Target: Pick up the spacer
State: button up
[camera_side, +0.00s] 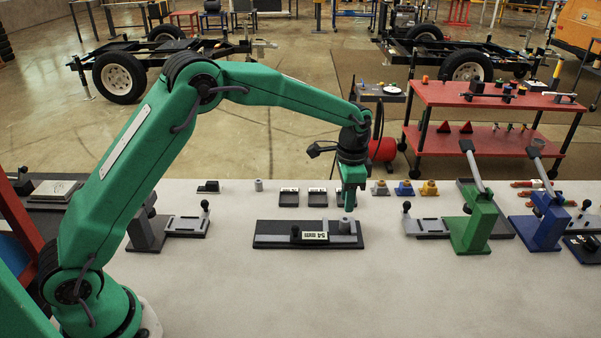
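A short grey cylinder (347,226), which looks like the spacer, stands upright at the right end of a dark gauge board (275,240). The board carries a grey bar, a black knob and a label reading "54 mm". A smaller grey cylinder (259,185) stands alone at the back of the table; I cannot tell for sure which of the two is the spacer. My green gripper (348,206) points down just above the cylinder on the board. Its fingers are small and seen nearly edge-on, so their opening is unclear. I see nothing clearly held.
Two dark labelled trays (289,198) (318,198) sit behind the board. Small grey, blue and yellow blocks (404,189) stand to their right. Green (474,222) and blue (550,220) lever presses stand at the right. The table front (330,295) is clear.

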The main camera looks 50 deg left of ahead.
aim_at(345, 219)
jog(key=shift+f, duration=3.85)
grip_shut()
jog(key=shift+r, duration=0.15)
jog(key=shift+w+r, duration=0.1)
jog(key=shift+r, duration=0.5)
jog(key=r, duration=0.3)
jog(key=shift+s+d+r, duration=0.1)
jog(key=shift+s+d, duration=0.15)
jog(key=shift+d, duration=0.05)
jog(key=s+d+r, duration=0.6)
jog(key=s+d, duration=0.1)
jog(key=d, duration=0.1)
jog(key=shift+r, duration=0.2)
jog(key=shift+s, duration=0.1)
